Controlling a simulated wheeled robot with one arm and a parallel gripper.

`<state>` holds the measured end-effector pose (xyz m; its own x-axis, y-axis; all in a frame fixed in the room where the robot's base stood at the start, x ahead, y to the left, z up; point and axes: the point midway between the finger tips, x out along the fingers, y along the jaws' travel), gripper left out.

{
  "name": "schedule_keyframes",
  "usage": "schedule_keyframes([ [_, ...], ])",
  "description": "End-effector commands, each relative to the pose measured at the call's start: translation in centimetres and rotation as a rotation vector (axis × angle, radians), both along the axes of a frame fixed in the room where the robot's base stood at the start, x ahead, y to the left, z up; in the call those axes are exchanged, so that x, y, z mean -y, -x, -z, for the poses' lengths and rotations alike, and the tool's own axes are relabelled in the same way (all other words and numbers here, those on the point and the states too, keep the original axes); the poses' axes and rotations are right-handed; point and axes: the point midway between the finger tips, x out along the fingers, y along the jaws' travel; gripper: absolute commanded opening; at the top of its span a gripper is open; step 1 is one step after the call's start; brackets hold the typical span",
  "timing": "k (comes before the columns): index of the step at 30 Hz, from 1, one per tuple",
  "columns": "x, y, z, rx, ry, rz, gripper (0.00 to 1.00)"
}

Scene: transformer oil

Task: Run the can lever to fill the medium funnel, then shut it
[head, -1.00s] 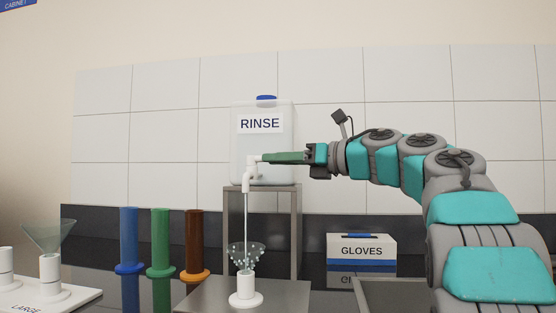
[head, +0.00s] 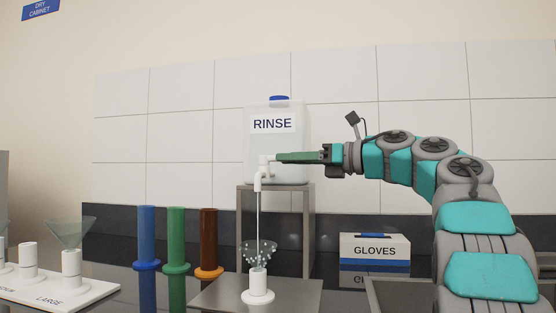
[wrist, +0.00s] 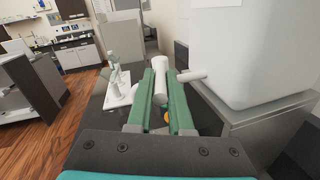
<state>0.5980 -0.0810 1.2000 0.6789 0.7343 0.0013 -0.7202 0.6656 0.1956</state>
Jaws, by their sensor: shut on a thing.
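The can (head: 275,145) is translucent white with a blue cap and a RINSE label, on a metal stand (head: 308,215). My gripper (head: 283,157) reaches in from the right with its green fingers at the tap (head: 261,172). In the wrist view the fingers (wrist: 160,92) are shut around the white lever (wrist: 160,66). A thin stream (head: 258,215) falls from the spout into a clear funnel (head: 261,250) speckled with droplets. The funnel stands upright in a white holder (head: 258,288) on a grey metal surface. The liquid level in it is hard to tell.
Blue (head: 147,235), green (head: 177,238) and brown (head: 208,238) cylinders stand left of the funnel. A white rack (head: 85,294) marked LARGE holds another clear funnel (head: 72,235) at far left. A GLOVES box (head: 375,250) sits right of the stand, below my arm.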

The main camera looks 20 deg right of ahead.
Motion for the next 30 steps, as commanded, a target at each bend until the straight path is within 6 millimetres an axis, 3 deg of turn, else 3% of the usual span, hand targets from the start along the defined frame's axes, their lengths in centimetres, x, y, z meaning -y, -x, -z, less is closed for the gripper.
schedule_keyframes([
  [8, -0.03, 0.04, -0.11, 0.001, 0.0, 0.0, 0.0],
  [9, -0.03, 0.04, -0.1, 0.001, 0.0, 0.0, 0.23],
  [16, -0.05, 0.02, -0.03, 0.0, 0.0, -0.001, 0.48],
  [30, -0.26, 0.18, 0.15, -0.001, 0.001, -0.004, 0.48],
])
